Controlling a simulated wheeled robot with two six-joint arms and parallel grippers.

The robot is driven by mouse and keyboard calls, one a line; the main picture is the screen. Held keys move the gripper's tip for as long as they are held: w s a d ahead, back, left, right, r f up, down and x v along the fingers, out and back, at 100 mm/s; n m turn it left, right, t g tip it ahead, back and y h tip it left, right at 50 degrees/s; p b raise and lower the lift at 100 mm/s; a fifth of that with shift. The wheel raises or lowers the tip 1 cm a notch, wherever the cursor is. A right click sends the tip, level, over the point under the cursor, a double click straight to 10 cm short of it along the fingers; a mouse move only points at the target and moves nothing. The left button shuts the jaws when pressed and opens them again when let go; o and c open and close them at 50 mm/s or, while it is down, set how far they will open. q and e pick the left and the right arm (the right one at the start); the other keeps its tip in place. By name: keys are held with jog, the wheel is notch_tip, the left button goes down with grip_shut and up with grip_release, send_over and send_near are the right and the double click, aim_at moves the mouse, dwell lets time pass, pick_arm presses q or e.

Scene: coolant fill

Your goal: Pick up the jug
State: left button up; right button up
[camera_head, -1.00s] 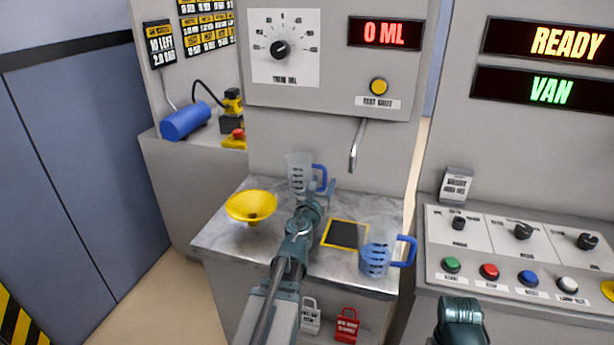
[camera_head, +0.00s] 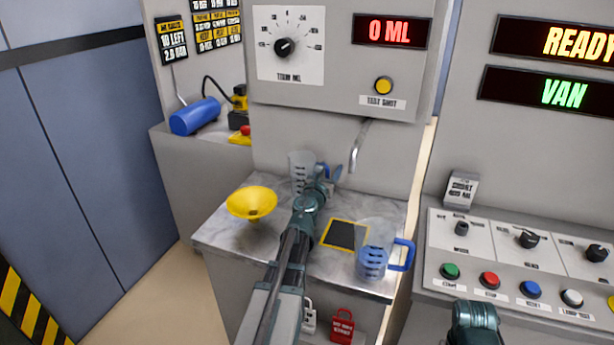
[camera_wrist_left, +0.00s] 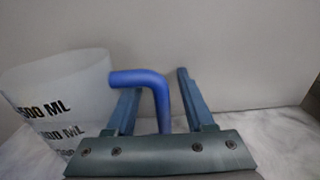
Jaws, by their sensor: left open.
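Two clear jugs with blue handles stand on the marble counter (camera_head: 222,238). The rear jug (camera_head: 299,172) is partly hidden by my left arm. In the left wrist view this jug (camera_wrist_left: 50,95) shows its ML markings, and its blue handle (camera_wrist_left: 139,77) stands between the two open fingers of my left gripper (camera_wrist_left: 155,100). The left gripper also shows in the head view (camera_head: 328,178), at the right side of the rear jug. The front jug (camera_head: 372,258) holds blue liquid and stands at the counter's right. My right gripper's fingers are not visible.
A yellow funnel (camera_head: 252,203) stands left of my arm. A black pad with yellow edging (camera_head: 345,235) lies between the jugs. A metal spout (camera_head: 358,146) hangs above. A button panel (camera_head: 513,262) is at the right.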

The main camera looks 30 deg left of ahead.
pick_arm(q)
grip_shut()
jog(key=shift+d+r, duration=0.1)
jog(key=shift+r, duration=0.05)
dwell(0.4)
